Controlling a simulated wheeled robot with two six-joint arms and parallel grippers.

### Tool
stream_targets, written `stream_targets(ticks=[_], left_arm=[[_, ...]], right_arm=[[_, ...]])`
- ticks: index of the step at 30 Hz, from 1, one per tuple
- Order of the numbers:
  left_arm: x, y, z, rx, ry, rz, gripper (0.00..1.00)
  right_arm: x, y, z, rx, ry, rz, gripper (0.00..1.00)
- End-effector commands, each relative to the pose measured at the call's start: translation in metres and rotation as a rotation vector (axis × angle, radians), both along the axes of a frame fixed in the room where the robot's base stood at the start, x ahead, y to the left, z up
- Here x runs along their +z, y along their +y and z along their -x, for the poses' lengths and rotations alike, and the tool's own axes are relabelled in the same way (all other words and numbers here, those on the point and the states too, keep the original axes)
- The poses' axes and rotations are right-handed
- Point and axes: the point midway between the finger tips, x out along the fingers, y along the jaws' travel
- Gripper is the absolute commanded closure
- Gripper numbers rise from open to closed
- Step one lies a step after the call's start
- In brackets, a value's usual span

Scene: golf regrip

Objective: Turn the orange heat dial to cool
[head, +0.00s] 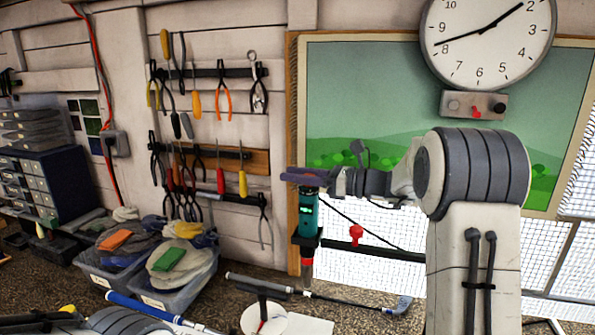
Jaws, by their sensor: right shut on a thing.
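A teal heat tool (307,214) hangs upright with a red tip (307,270) pointing down and a black collar around its lower part. My right gripper (304,177), on the arm from the right, is shut on its top end. A small lit spot shows on the tool's body. I cannot make out an orange heat dial on it; its setting is not readable. A red knob (356,233) sits on a black bar to the right of the tool. My left gripper is not in view; part of my left arm seems to show at the bottom left.
Golf clubs with a grey grip (255,283) and a blue grip (143,308) lie on the speckled bench. A round white base (263,318) with a dark post stands at the front. Grey bins (175,299) of cloths stand left. Tools hang on the wall.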

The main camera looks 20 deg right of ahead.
Motion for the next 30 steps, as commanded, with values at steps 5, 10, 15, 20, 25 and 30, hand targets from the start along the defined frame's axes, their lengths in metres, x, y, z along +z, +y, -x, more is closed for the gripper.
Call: stream_targets(ticks=[5,10,15,20,25,30], left_arm=[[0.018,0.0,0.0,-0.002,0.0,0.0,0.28],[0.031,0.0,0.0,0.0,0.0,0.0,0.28],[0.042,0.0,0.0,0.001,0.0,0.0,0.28],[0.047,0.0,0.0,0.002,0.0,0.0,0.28],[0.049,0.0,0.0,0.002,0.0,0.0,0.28],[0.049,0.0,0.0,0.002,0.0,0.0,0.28]], right_arm=[[0.004,0.002,0.003,0.148,0.001,-0.001,1.0],[0.004,0.004,0.006,0.268,0.002,-0.003,1.0],[0.003,0.005,0.009,0.355,0.001,-0.001,1.0],[0.002,0.005,0.011,0.404,0.0,-0.001,1.0],[0.001,0.006,0.012,0.427,0.0,-0.001,1.0],[0.001,0.006,0.012,0.431,-0.001,0.0,1.0]])
